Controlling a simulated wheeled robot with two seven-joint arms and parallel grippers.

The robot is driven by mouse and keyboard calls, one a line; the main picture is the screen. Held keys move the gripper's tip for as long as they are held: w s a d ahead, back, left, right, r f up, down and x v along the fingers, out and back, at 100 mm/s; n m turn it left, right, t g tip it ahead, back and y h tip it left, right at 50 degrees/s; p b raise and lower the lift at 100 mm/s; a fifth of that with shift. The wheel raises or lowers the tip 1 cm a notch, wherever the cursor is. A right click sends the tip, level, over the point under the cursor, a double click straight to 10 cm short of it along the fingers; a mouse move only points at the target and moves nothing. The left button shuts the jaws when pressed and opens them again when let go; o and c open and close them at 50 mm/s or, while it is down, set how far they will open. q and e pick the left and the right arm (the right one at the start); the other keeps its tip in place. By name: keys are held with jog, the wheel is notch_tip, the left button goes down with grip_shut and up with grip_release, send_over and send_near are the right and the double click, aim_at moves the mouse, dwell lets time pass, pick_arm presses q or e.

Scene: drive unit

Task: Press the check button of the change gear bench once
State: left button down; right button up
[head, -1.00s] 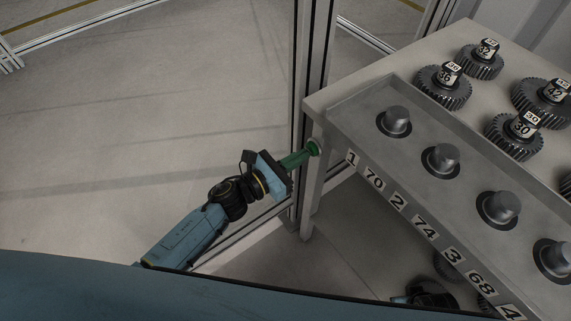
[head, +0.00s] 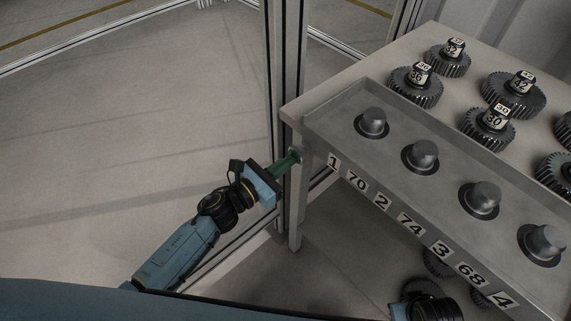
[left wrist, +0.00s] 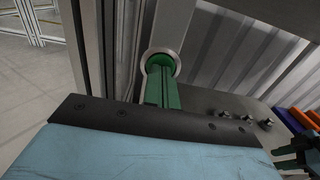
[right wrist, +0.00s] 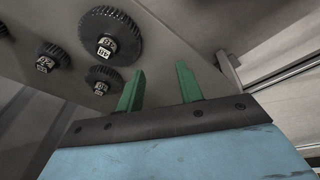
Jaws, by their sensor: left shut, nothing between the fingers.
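The change gear bench (head: 318,103) stands at the right in the head view. On its left end is a round button with a silver ring (left wrist: 161,54), green inside; only the edge of the ring (head: 298,154) shows in the head view. My left gripper (head: 292,158) is shut and empty, its green fingers pointing at the button. In the left wrist view the fingertips (left wrist: 160,72) overlap the button's face and hide part of it; I cannot tell whether they touch or press it. My right gripper (right wrist: 158,88) is open and empty, near several gears.
Several numbered gears (head: 416,88) sit on the bench top behind a tray with several grey pegs (head: 425,154). A metal frame post (head: 285,80) stands close beside the left gripper. Open floor (head: 130,130) lies to the left.

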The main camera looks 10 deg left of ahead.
pick_arm(q)
jog(key=shift+d+r, duration=0.25)
jog(key=shift+d, duration=0.05)
jog(key=v, duration=1.4)
jog(key=shift+a+f+p, duration=0.2)
jog(key=shift+a+p, duration=0.1)
jog(key=shift+a, duration=0.05)
pick_arm(e)
jog(key=shift+s+d+f, duration=0.15)
jog(key=shift+d+f, duration=0.15)
jog(key=shift+f, duration=0.35)
jog(key=shift+s, duration=0.15)
